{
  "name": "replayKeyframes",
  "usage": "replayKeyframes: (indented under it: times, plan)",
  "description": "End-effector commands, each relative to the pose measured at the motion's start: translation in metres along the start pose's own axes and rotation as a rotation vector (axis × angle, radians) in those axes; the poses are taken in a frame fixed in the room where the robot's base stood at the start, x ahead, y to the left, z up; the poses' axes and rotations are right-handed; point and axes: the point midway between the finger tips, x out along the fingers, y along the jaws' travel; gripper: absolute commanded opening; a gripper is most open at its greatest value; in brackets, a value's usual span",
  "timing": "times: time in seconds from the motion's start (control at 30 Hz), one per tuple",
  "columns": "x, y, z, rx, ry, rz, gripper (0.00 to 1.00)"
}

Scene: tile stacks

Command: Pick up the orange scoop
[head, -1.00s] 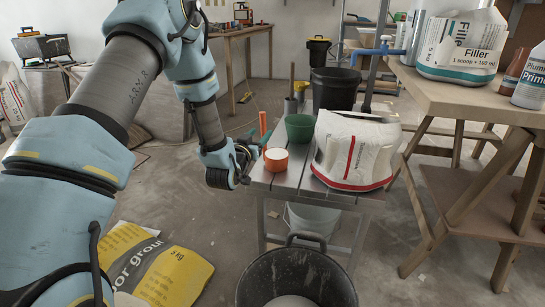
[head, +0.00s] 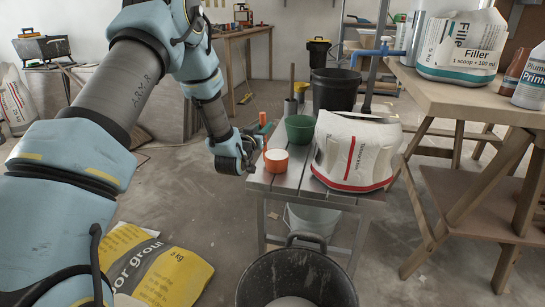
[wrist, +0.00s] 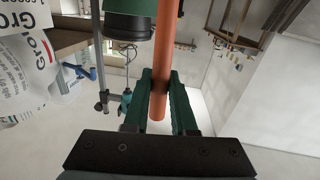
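The orange scoop (head: 275,161) stands on the grey slatted table, its round cup showing a pale top. An upright orange handle (head: 262,119) rises behind and left of the cup; my gripper covers where it would join. My gripper (head: 261,133) is at the table's left edge, level with this handle. In the wrist view the orange handle (wrist: 162,95) runs between the two green fingers of my gripper (wrist: 162,75). The fingers are apart, with a narrow gap on the right of the handle; contact on the left is unclear.
A green cup (head: 299,129) stands just behind the scoop. A white sack with a red stripe (head: 352,150) fills the table's right side. A black bucket (head: 297,277) stands on the floor in front. A wooden table (head: 460,98) with filler is at right.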

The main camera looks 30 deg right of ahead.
Motion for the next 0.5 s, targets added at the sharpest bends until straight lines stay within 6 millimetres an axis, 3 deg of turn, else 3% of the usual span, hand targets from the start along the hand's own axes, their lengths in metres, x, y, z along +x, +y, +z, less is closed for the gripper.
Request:
replayKeyframes:
  times: [0.2,0.5]
  plan:
    - [-0.0001,-0.0001,0.0000,0.000,0.000,0.000,0.00]
    - [-0.0001,-0.0001,-0.0001,0.000,0.000,0.000,0.00]
